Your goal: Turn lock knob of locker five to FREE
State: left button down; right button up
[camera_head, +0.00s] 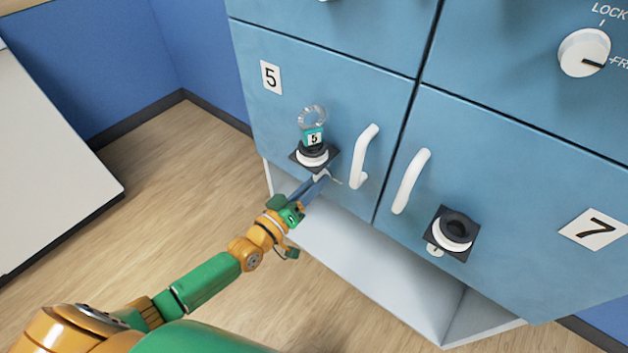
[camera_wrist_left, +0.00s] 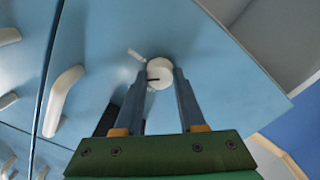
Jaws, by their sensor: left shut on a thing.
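Locker five (camera_head: 330,80) is a blue door with a white "5" plate (camera_head: 271,77) and a white handle (camera_head: 364,157). Its white lock knob (camera_wrist_left: 159,69) with a dark pointer line shows between my left fingertips in the left wrist view. My left gripper (camera_head: 318,181) is shut on that knob, one finger on each side. In the head view the knob is mostly hidden below the black holder and behind the fingers. A white mark (camera_wrist_left: 137,55), too small to read, sits beside the knob. My right gripper is not in view.
Above the knob, a black-and-white holder (camera_head: 312,156) carries a teal "5" tag (camera_head: 313,139) and a clear ring. Locker seven (camera_head: 520,190) is to the right, with its own handle (camera_head: 411,181). A knob (camera_head: 584,53) marked LOCK/FREE is at upper right. Open floor lies left.

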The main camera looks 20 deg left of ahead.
pick_arm(q)
jog(key=shift+m+p, duration=0.85)
jog(key=shift+m, duration=3.35)
jog(key=c, duration=0.5)
grip_release()
jog(key=p+v, duration=0.1)
jog(key=v, duration=0.6)
